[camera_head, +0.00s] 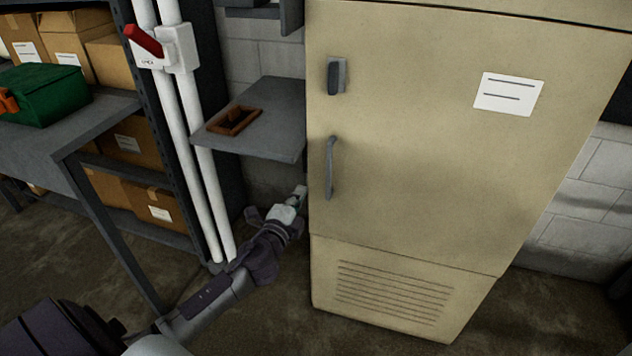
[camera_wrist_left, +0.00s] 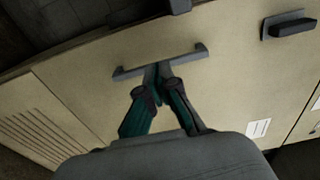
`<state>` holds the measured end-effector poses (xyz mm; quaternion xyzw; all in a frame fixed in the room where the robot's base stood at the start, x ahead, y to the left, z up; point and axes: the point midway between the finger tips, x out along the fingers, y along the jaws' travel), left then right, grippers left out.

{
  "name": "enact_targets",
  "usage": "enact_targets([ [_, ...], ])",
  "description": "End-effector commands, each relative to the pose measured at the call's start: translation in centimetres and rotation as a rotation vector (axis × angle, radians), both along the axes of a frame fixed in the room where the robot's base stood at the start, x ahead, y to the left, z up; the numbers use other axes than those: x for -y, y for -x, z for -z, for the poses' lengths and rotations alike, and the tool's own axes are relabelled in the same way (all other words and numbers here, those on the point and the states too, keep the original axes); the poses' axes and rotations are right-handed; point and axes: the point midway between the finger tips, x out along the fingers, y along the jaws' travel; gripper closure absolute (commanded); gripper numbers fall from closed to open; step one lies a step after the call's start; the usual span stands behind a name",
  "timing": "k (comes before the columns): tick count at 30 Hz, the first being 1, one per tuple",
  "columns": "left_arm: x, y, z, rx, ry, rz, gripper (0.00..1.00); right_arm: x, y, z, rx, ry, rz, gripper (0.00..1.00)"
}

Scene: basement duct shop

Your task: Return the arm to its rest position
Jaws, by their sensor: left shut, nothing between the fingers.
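My left arm (camera_head: 215,295) reaches in from the lower left in the head view. Its gripper (camera_head: 300,192) is near the left edge of a beige cabinet (camera_head: 420,170), below the grey shelf. In the left wrist view the gripper (camera_wrist_left: 155,72) has its fingertips together, with nothing between them. The fingertips appear close to the cabinet's grey bar handle (camera_wrist_left: 160,62); whether they touch it I cannot tell. The handle also shows in the head view (camera_head: 330,168), upright on the closed door. My right gripper is not in view.
A grey wall shelf (camera_head: 265,118) holding a brown tray (camera_head: 234,121) juts out above my gripper. White pipes (camera_head: 187,140) with a red lever (camera_head: 143,40) run down at the left. A workbench (camera_head: 60,135) carries a green case (camera_head: 42,93). Boxes stand on shelves behind. Floor is open at lower right.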

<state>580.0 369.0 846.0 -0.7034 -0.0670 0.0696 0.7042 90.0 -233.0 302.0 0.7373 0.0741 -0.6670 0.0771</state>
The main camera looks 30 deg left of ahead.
Motion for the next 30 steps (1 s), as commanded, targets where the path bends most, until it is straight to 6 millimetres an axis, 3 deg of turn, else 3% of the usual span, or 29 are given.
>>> enact_targets([
  [7,0.0,0.3,0.5,-0.01,0.008,-0.002,1.0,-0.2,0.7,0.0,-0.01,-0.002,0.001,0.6],
  [11,-0.3,0.7,4.5,-0.087,0.08,-0.018,1.0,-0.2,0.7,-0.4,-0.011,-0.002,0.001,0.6],
  [14,-0.6,2.2,10.7,-0.203,0.191,-0.05,1.0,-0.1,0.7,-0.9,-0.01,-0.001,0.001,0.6],
  [18,-0.3,6.3,20.7,-0.388,0.382,-0.121,1.0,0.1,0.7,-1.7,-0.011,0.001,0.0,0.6],
  [20,0.2,8.6,24.7,-0.462,0.463,-0.158,1.0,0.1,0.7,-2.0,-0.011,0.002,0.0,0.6],
  [24,1.9,15.3,33.0,-0.625,0.644,-0.26,1.0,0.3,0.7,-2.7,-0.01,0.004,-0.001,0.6],
  [26,2.8,18.7,36.1,-0.691,0.718,-0.311,1.0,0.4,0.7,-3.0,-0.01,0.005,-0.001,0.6],
  [30,5.5,27.2,42.2,-0.835,0.88,-0.445,1.0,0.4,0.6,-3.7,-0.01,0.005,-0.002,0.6],
])
